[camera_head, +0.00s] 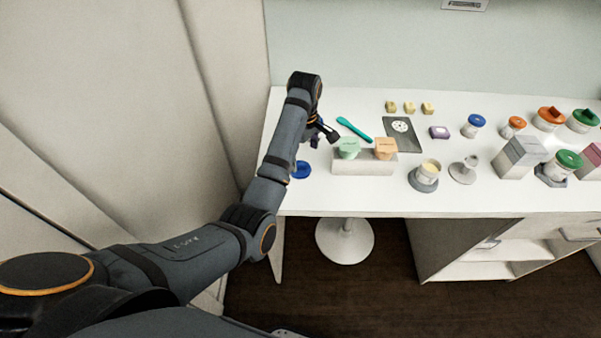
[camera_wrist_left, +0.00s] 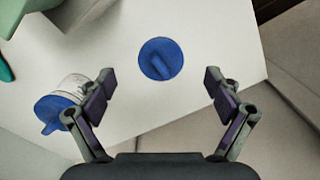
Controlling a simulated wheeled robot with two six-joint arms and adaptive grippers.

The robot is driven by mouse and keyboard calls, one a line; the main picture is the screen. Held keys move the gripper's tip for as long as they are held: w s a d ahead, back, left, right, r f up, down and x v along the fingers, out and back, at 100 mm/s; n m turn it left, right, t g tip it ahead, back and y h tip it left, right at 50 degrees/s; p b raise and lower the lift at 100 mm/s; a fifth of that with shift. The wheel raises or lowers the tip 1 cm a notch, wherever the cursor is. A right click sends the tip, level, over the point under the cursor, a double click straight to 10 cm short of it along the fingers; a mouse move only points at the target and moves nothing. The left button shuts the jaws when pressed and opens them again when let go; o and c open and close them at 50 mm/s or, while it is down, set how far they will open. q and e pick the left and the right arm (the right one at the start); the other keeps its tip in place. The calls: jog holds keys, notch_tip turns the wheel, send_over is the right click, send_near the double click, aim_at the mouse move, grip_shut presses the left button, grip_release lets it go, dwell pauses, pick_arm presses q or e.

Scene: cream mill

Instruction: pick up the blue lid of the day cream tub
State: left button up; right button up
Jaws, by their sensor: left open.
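A loose round blue lid (camera_head: 301,169) with a raised grip lies flat on the white table near its left end, beside my left forearm. It also shows in the left wrist view (camera_wrist_left: 161,58), ahead of the fingers and roughly centred between them. My left gripper (camera_head: 325,133) is open and empty above the table; both fingers show in the wrist view (camera_wrist_left: 152,84). A white tub with a blue lid (camera_wrist_left: 58,108) stands beside the left finger there, partly hidden by it. Labels are too small to read. My right gripper is not in view.
Another blue-lidded tub (camera_head: 473,126) and several jars stand further right. The table's left edge is close to the lid.

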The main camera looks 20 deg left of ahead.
aim_at(301, 165)
pick_arm(q)
jog(key=shift+a+f+b, duration=0.15)
jog(key=shift+f+b, duration=0.6)
jog(key=shift+f, duration=0.15)
jog(key=shift+a+f, duration=0.2)
jog(key=shift+f, duration=0.2)
notch_tip(301, 165, down, 2)
jog(key=shift+w+f+p, duration=0.1)
jog(key=shift+f+p, duration=0.1)
jog(key=shift+p, duration=0.25)
jog(key=c, duration=0.9)
